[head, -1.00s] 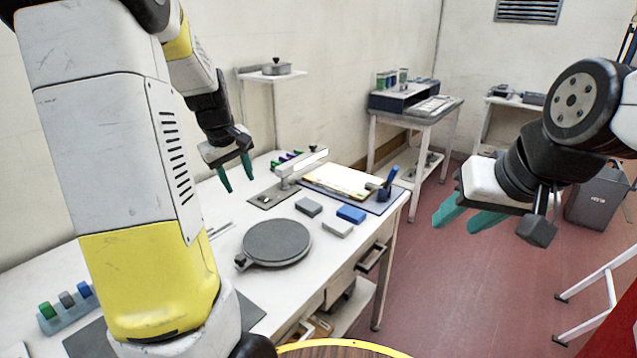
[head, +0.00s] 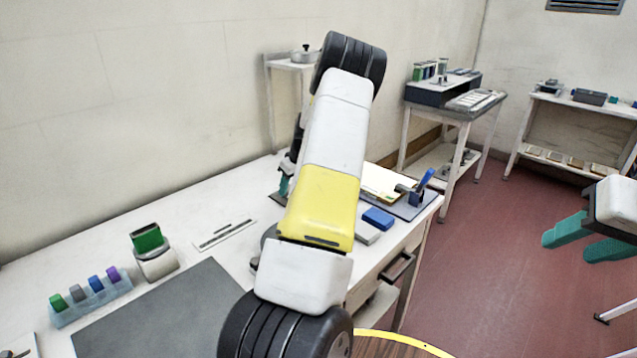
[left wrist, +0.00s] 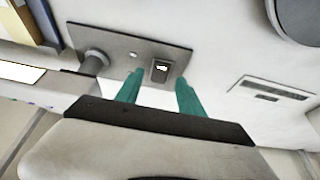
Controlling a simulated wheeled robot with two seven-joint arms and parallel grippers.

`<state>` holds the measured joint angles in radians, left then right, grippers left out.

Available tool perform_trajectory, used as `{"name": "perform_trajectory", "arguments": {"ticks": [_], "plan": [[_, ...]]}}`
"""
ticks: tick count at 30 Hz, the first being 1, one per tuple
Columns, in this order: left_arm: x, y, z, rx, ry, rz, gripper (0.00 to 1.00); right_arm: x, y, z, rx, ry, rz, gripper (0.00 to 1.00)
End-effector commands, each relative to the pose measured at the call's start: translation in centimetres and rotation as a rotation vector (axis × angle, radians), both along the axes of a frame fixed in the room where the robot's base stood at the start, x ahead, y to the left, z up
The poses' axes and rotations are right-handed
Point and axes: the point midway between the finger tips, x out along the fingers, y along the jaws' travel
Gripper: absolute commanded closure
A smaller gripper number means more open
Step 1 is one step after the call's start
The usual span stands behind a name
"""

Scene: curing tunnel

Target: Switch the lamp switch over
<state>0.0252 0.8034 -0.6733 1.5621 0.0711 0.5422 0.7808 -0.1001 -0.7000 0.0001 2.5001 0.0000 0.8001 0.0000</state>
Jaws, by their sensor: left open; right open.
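The lamp switch (left wrist: 160,70) is a small black rocker with a white mark, set in a grey base plate (left wrist: 122,46) in the left wrist view. The lamp's round post (left wrist: 95,62) rises from the plate to the left of the switch. My left gripper (left wrist: 160,78) is open, its two teal fingers on either side of the switch; I cannot tell whether they touch the plate. In the head view my left arm hides the lamp and switch, and only a bit of my left gripper (head: 284,186) shows. My right gripper (head: 567,247) is open and empty at the right edge.
A dark mat (head: 165,318), a tape rack (head: 90,298), a green-topped dispenser (head: 153,255) and a ruler (head: 225,235) lie on the white bench. A blue block (head: 378,219) and a stamp holder (head: 421,190) are to the right of my arm.

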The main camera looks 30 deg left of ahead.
Motion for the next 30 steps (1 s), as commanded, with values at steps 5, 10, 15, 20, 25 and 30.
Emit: {"name": "perform_trajectory", "arguments": {"ticks": [5,10,15,20,25,30], "plan": [[0.3,0.7,-1.8,0.000,-0.001,0.000,0.55,0.0,0.0,0.0,0.000,0.000,0.000,0.57],[0.3,0.9,-2.2,-0.001,-0.002,-0.001,0.55,0.0,0.0,0.0,0.000,0.000,0.000,0.57],[0.3,0.8,-2.2,-0.001,-0.002,-0.001,0.55,0.0,0.0,0.0,0.000,0.000,0.000,0.57],[0.3,0.8,-2.2,-0.001,-0.002,-0.001,0.86,0.0,0.0,0.0,0.000,0.000,0.000,0.57],[0.3,0.8,-2.2,-0.001,-0.002,-0.001,1.00,0.0,0.0,0.0,0.000,0.000,0.000,0.57],[0.4,1.1,-2.2,-0.036,0.008,0.002,1.00,0.0,0.0,0.0,0.000,0.000,0.000,0.57]]}}
